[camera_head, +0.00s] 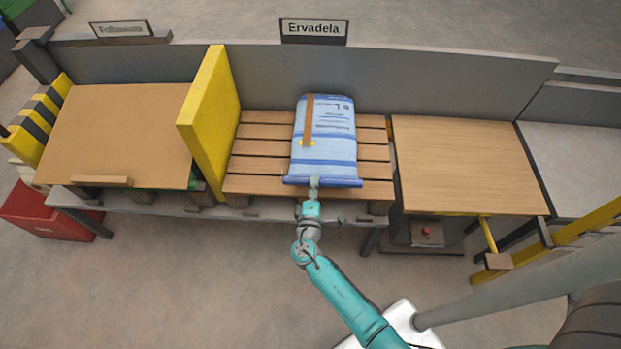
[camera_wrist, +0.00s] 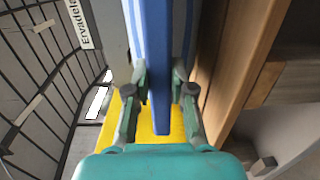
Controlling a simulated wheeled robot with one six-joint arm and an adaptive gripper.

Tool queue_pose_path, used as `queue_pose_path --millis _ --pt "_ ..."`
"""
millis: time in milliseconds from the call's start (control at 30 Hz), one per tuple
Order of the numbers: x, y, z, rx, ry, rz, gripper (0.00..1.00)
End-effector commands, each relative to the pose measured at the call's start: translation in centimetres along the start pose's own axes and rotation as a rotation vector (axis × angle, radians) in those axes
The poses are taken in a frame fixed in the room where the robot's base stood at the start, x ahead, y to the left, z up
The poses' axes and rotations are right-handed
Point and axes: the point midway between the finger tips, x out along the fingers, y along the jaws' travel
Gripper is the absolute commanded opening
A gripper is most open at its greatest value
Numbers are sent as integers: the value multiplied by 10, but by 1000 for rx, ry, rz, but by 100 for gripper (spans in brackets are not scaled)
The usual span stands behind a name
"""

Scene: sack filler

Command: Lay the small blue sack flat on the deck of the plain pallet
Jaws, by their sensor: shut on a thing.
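The small blue sack (camera_head: 324,130), pale blue with darker blue bands and a brown stripe, is over the slatted deck of the plain pallet (camera_head: 262,148), under the "Ervadela" sign. It looks level, its long side running front to back. My gripper (camera_head: 314,187) is at the sack's near end, shut on its dark blue edge. In the wrist view the fingers (camera_wrist: 159,95) stand on either side of that blue edge (camera_wrist: 160,60). The pallet's wooden slats show beside it on the right. I cannot tell whether the sack's whole underside touches the slats.
A yellow partition (camera_head: 210,115) stands left of the slatted pallet, with a brown-topped board (camera_head: 120,130) beyond it. A wooden-topped table (camera_head: 465,165) is on the right. A grey wall (camera_head: 400,80) runs behind. Bare slats show on both sides of the sack.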

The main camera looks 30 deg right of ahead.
Motion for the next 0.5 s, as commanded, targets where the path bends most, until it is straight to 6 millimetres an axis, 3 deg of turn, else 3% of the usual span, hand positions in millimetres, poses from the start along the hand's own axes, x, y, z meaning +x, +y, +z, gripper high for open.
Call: queue_pose_path --millis 433,467,500 --pt "-2 -3 0 2 2 19 0" --pt "-2 -3 1 2 2 19 30" --pt "-2 -3 1 2 2 19 40"
